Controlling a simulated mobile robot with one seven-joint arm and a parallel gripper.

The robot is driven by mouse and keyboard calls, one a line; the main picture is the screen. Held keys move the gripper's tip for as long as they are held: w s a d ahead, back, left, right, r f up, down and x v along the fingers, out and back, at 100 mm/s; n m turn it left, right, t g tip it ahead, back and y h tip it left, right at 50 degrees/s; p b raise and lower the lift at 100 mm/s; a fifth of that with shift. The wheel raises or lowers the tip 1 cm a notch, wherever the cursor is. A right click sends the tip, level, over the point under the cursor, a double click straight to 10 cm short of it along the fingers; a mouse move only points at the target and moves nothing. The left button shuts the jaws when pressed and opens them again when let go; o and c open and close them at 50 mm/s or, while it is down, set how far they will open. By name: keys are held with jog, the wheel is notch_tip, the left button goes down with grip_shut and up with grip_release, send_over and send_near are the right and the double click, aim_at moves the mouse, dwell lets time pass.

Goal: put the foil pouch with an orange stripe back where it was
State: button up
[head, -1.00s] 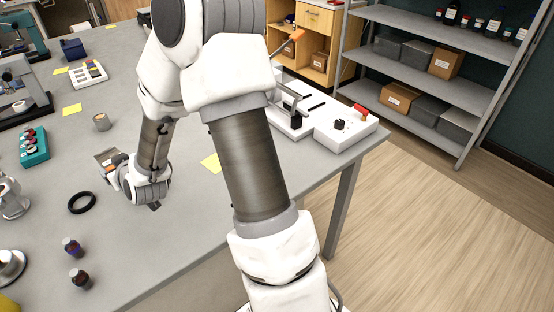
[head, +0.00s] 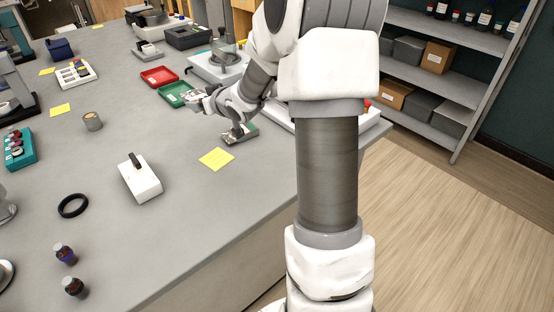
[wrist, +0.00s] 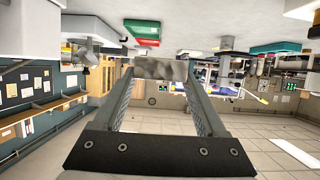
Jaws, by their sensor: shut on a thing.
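My gripper (head: 197,97) reaches in from the right above the grey bench in the head view, its fingers pointing left. The wrist view shows both fingers (wrist: 160,75) closed on a blotchy grey foil pouch (wrist: 160,69), held crosswise at the tips. In the head view the pouch (head: 190,96) is small and appears raised above the bench near the green tray. The orange stripe cannot be made out now.
A green tray (head: 172,101) and a red tray (head: 159,70) lie beyond the gripper. A yellow note (head: 216,159), a white block with a dark handle (head: 146,184) and a black ring (head: 73,212) lie nearer. Bare bench surrounds the block.

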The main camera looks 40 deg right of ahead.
jog(key=s+d+f+b, duration=0.15)
jog(key=s+d, duration=0.25)
jog(key=d, duration=0.5)
jog(key=s+d+f+b, duration=0.1)
jog(key=s+d+b, duration=0.2)
jog(key=d, duration=0.7)
jog(key=s+a+f+b, duration=0.1)
jog(key=s+f, duration=0.1)
jog(key=s, duration=0.1)
jog(key=s+a+f+b, duration=0.1)
jog(key=s+a+f, duration=0.1)
jog(key=s, duration=0.2)
jog(key=s+a+f+b, duration=0.2)
jog(key=s, duration=0.1)
jog(key=shift+s+a+f, duration=0.15)
jog(key=shift+s+f, duration=0.2)
jog(key=shift+a+f+b, duration=0.1)
jog(key=shift+f+b, duration=1)
jog(key=shift+f, duration=0.8)
jog(key=shift+f, duration=0.15)
